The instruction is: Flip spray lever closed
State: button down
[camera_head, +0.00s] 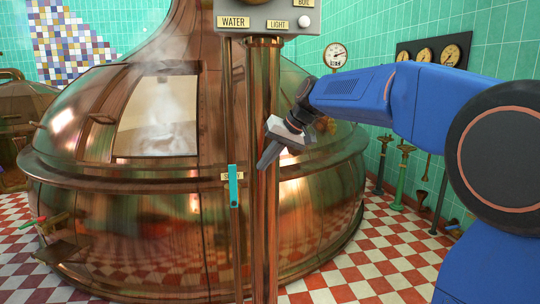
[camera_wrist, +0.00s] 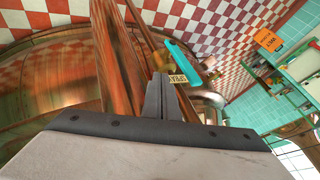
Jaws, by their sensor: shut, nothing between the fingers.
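The spray lever is a teal handle (camera_head: 234,186) on a thin copper pipe, beside a small yellow label (camera_head: 231,176) whose text is hard to read. In the head view the teal handle stands upright, in line with the pipe. My gripper (camera_head: 266,164) is shut and empty, to the right of the handle and slightly above it in the picture, in front of the thick copper column (camera_head: 263,220). In the wrist view the shut fingertips (camera_wrist: 162,78) appear close to the label (camera_wrist: 178,79) and the teal handle (camera_wrist: 182,62). I cannot tell whether they touch.
A large copper kettle (camera_head: 130,215) with an open, steaming hatch (camera_head: 155,115) fills the background. A grey control box (camera_head: 262,17) labelled WATER and LIGHT tops the column. Gauges (camera_head: 424,54) and valve pipes (camera_head: 403,170) line the right wall. Checkered floor (camera_head: 375,265) lies clear at right.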

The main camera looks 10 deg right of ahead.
jog(key=w+a+f, duration=0.1)
jog(key=a+f, duration=0.2)
jog(key=a, duration=0.3)
jog(key=shift+w+f, duration=0.15)
jog(key=shift+w, duration=0.25)
jog(key=a+f+n+h, duration=0.1)
jog(key=a+f+h, duration=0.2)
jog(key=a+h, duration=0.3)
jog(key=a+f+n+h, duration=0.1)
jog(key=a+f+h, duration=0.3)
jog(key=a+h, duration=0.3)
jog(key=shift+w+a+n, duration=0.25)
jog(key=shift+a+n, duration=0.15)
jog(key=shift+a, duration=0.65)
dwell(0.3)
